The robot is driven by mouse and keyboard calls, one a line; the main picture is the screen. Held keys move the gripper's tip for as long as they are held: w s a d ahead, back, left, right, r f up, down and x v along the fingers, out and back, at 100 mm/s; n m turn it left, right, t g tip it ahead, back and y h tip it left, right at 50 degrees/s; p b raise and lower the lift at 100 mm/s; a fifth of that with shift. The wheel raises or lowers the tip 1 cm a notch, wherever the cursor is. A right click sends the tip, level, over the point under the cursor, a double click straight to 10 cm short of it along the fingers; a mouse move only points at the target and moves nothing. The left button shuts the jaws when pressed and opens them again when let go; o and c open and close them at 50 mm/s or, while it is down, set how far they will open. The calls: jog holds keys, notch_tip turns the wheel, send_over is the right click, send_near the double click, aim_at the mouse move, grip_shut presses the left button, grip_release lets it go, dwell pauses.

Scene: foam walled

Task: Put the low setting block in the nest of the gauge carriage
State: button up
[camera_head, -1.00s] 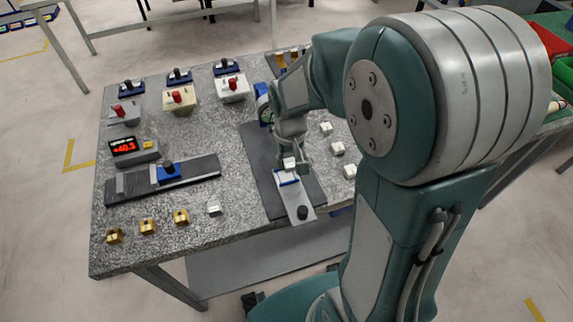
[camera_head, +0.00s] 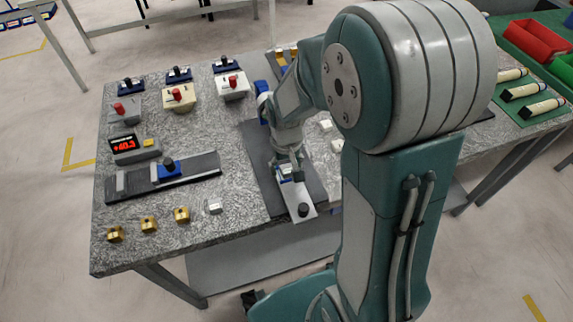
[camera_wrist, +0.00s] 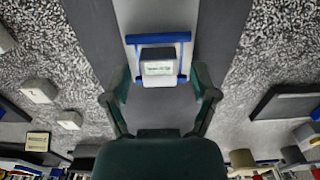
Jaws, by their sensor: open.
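The gauge carriage is a light plate with a black knob (camera_head: 303,210), lying on a dark strip (camera_head: 265,185). Its nest is framed by blue bars (camera_wrist: 158,38). A small pale block with a dark printed label (camera_wrist: 157,68) sits between the blue bars in the wrist view. It looks to be in the nest, but whether it is fully seated is unclear. The print is too small to read, so I cannot confirm it is the low setting block. My gripper (camera_wrist: 160,80) is open, with one finger on each side of the block and gaps showing. In the head view my gripper (camera_head: 288,162) hides much of the nest.
White blocks (camera_head: 326,125) stand right of the strip. Gold blocks (camera_head: 149,225) and a white block (camera_head: 214,207) line the front left. A red-digit display (camera_head: 135,149) and a rail with a blue slider (camera_head: 169,169) are left. Boxes with red knobs (camera_head: 179,97) stand behind.

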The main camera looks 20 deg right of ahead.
aim_at(286, 168)
jog(key=shift+a, duration=0.1)
jog(key=shift+r, duration=0.2)
notch_tip(286, 168, up, 12)
jog(key=s+r+t, duration=0.2)
jog(key=s+r, duration=0.2)
jog(key=s, duration=0.3)
jog(key=s+r+t, duration=0.3)
jog(key=s, duration=0.4)
jog(key=shift+r+t, duration=0.3)
jog(key=shift+r, duration=0.1)
